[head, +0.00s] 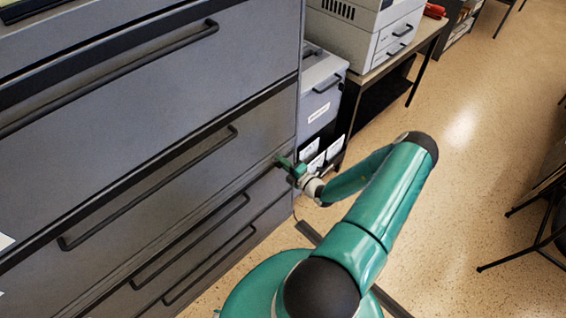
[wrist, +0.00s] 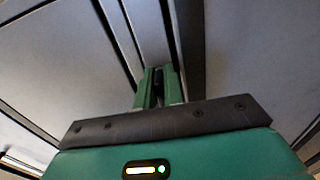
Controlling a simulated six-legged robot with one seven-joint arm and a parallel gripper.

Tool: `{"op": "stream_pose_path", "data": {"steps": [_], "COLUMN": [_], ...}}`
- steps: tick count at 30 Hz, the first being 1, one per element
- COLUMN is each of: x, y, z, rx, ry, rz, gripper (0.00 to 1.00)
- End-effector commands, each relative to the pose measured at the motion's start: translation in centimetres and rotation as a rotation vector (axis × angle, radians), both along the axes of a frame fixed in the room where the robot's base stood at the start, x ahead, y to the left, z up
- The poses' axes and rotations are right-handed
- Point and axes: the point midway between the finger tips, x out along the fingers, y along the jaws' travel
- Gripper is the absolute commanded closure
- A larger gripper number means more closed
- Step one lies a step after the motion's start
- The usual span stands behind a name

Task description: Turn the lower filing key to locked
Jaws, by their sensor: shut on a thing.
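The grey filing cabinet (head: 150,120) fills the left of the head view, with several drawers and long dark handles. My gripper (head: 282,160) is at the right edge of the cabinet front, level with the lower drawers. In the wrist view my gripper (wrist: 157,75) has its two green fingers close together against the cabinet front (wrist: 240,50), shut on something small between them. The key is mostly hidden by the fingers, and its turn angle cannot be told.
A small grey cabinet (head: 322,90) with white labels stands just right of the filing cabinet. A printer (head: 375,35) sits on a table (head: 425,35) behind it. A chair (head: 545,210) is at the far right. The speckled floor (head: 465,170) between is clear.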

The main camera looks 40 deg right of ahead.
Motion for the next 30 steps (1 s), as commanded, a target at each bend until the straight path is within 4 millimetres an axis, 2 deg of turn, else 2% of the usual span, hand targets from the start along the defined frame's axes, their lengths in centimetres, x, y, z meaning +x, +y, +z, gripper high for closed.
{"op": "stream_pose_path", "data": {"steps": [8, 9, 12, 23, 26, 30], "x": [0.0, 0.0, 0.0, -0.5, -1.7, -4.5], "y": [0.0, 0.0, 0.0, -0.1, -0.2, -0.3], "z": [0.0, 0.0, 0.0, 0.0, 0.0, 0.0], "rx": [0.002, 0.002, 0.001, -0.001, -0.001, -0.001], "ry": [0.000, 0.000, 0.000, 0.000, 0.001, 0.002], "rz": [0.000, 0.000, 0.000, -0.001, -0.002, -0.003], "gripper": [1.00, 0.84, 0.68, 0.68, 0.68, 0.68]}}
